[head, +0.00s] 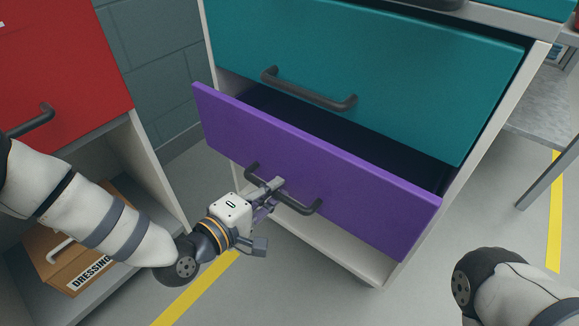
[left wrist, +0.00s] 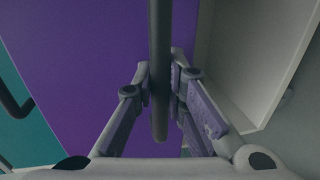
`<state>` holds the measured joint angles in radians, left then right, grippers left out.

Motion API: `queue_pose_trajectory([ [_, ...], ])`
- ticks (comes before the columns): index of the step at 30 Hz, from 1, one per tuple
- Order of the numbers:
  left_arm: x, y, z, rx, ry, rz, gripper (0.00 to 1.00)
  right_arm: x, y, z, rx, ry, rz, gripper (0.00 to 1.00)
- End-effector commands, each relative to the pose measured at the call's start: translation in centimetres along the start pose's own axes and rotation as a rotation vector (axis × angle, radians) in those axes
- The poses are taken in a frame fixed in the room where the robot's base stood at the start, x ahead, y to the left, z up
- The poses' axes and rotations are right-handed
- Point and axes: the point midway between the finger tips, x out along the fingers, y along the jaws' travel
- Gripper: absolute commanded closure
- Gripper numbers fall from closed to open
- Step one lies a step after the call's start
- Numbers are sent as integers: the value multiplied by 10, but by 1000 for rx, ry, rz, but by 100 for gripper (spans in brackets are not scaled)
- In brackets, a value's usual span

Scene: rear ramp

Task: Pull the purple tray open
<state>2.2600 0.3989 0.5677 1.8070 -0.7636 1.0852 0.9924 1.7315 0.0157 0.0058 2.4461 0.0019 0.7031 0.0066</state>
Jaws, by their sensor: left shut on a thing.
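The purple tray (head: 335,175) is a drawer low in a white cabinet, and it stands partly out, with a dark gap behind its front. Its dark bar handle (head: 304,207) is on the front face. My left gripper (head: 272,190) is at the handle, shut on it near the handle's middle. In the left wrist view, the handle (left wrist: 158,70) runs between the two fingers (left wrist: 160,95), with the purple front (left wrist: 90,70) behind. My right gripper is out of view; only part of my right arm shows at the lower right.
A teal drawer (head: 400,80) with a dark handle is just above the purple one. At left, a red drawer (head: 60,70) sits over an open shelf holding a box marked DRESSING (head: 75,255). A metal table (head: 545,125) stands at right. Grey floor with yellow lines is clear in front.

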Motion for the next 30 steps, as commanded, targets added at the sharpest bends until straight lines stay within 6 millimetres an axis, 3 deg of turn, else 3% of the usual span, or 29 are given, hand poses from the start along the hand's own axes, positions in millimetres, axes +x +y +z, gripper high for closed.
queue_pose_trajectory([
  [1,-19,3,0,-1,2,-2,100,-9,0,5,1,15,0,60],
  [6,-74,-10,0,-1,2,-2,100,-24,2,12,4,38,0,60],
  [15,-155,-29,0,-1,0,0,100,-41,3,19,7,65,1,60],
  [22,-191,-38,1,-1,-2,1,100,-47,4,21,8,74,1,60],
  [30,-205,-41,1,-1,-3,3,100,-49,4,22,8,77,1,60],
])
